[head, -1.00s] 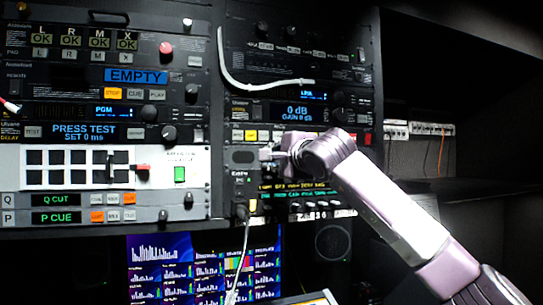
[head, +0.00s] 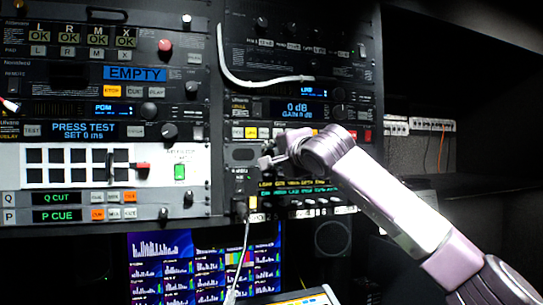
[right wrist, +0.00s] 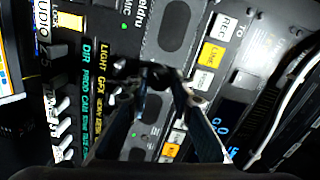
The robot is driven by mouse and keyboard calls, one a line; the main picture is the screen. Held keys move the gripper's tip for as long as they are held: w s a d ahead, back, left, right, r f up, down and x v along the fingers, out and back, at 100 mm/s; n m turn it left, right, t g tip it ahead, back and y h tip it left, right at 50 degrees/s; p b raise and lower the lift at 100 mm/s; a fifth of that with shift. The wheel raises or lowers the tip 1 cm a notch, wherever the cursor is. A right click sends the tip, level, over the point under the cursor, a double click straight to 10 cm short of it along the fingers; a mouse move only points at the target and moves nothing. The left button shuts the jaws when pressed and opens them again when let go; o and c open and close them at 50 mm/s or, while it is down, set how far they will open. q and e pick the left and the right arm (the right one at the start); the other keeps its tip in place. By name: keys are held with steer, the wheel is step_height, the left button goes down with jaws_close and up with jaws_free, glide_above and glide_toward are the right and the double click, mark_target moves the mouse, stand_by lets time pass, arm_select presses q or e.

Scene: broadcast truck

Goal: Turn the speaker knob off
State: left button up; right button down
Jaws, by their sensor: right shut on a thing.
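My right gripper (head: 268,161) is at the dark speaker panel (head: 241,156) in the middle rack of the head view. In the right wrist view its two fingers (right wrist: 159,82) close from both sides on a small dark knob (right wrist: 157,74), the speaker knob. The knob sits on the panel between two dark oval grilles, one of them the upper grille (right wrist: 175,28). The knob's pointer or marking is too dark to read. In the head view the gripper hides the knob. My left gripper is not in view.
Lit buttons (right wrist: 212,54) lie close to the right of the fingers in the wrist view. Green and yellow text displays (head: 297,188) sit just below the gripper in the head view. A white cable (head: 241,262) hangs below the panel. Dark open space is at right.

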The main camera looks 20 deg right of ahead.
steer(key=c, duration=1.8)
jaws_free()
steer(key=shift+f, duration=0.2)
steer(key=shift+c, duration=0.2)
steer(key=shift+o, duration=0.6)
steer(key=shift+r, duration=0.15)
steer(key=s, duration=1.2)
steer(key=shift+d+r, duration=0.2)
steer(key=shift+d, duration=0.2)
steer(key=shift+f, duration=0.1)
